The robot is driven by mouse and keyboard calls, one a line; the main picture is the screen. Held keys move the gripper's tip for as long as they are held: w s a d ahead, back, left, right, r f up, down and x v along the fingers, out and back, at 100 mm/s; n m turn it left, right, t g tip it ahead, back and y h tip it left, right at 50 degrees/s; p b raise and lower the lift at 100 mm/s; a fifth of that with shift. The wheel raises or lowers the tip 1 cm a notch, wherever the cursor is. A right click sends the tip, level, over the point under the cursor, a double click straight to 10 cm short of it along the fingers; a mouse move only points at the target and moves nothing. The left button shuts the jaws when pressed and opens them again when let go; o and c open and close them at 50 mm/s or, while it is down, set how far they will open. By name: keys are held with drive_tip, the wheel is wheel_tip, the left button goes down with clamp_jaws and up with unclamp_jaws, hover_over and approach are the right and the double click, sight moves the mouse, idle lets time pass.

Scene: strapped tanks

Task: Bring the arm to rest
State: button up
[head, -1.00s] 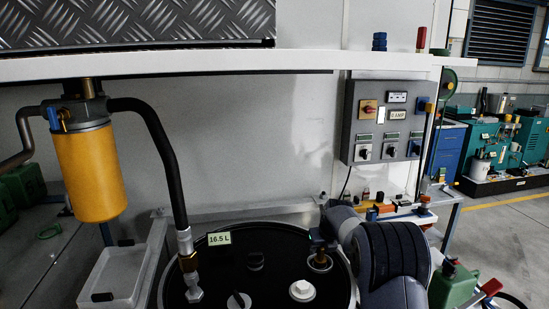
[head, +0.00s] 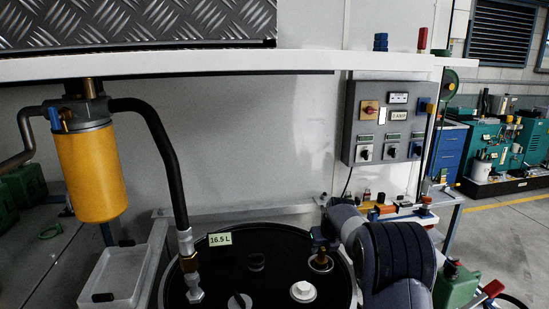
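My arm's dark grey and black links (head: 398,255) show at the lower right, over the right edge of the black drum lid (head: 275,240). The arm bends toward the bench behind the drum. I cannot make out my gripper or its fingers.
A yellow filter (head: 90,172) hangs at left, its black hose (head: 160,145) running to the drum. A white shelf (head: 220,64) crosses above. A grey control box (head: 384,122) is on the wall behind the arm. A green can (head: 455,287) stands right of the arm.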

drive_tip(key=a+b+v, duration=0.1)
drive_tip(key=v, duration=0.7)
drive_tip(key=x, duration=0.3)
drive_tip(key=p+x, duration=0.1)
drive_tip(key=x, duration=0.6)
drive_tip(key=shift+d+p, duration=0.35)
drive_tip(key=shift+d, duration=0.15)
wheel_tip(320, 180, up, 7)
drive_tip(key=p, duration=0.3)
